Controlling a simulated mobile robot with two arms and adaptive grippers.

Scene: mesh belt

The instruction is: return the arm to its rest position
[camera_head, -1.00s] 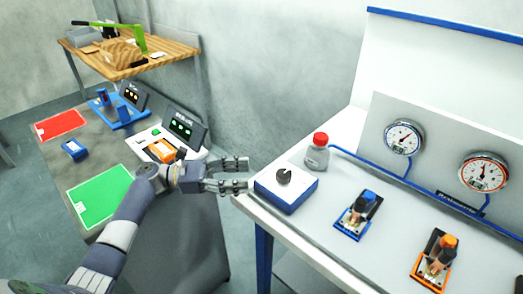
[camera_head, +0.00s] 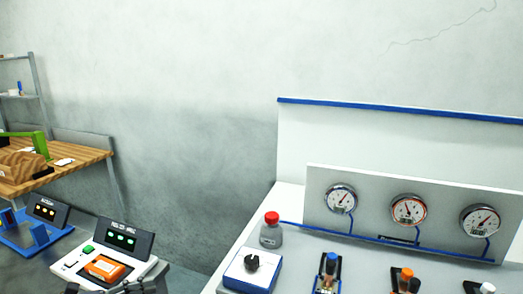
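Only a small dark part of my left gripper (camera_head: 143,284) shows, at the bottom edge of the head view, just in front of the white device with the orange block. The rest of the hand and the arm are out of frame, so I cannot tell whether it is open or shut. My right gripper is not in view.
Several gauges sit on a panel (camera_head: 320,222) behind. The white device (camera_head: 75,263) and blue stand (camera_head: 20,237) are at left.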

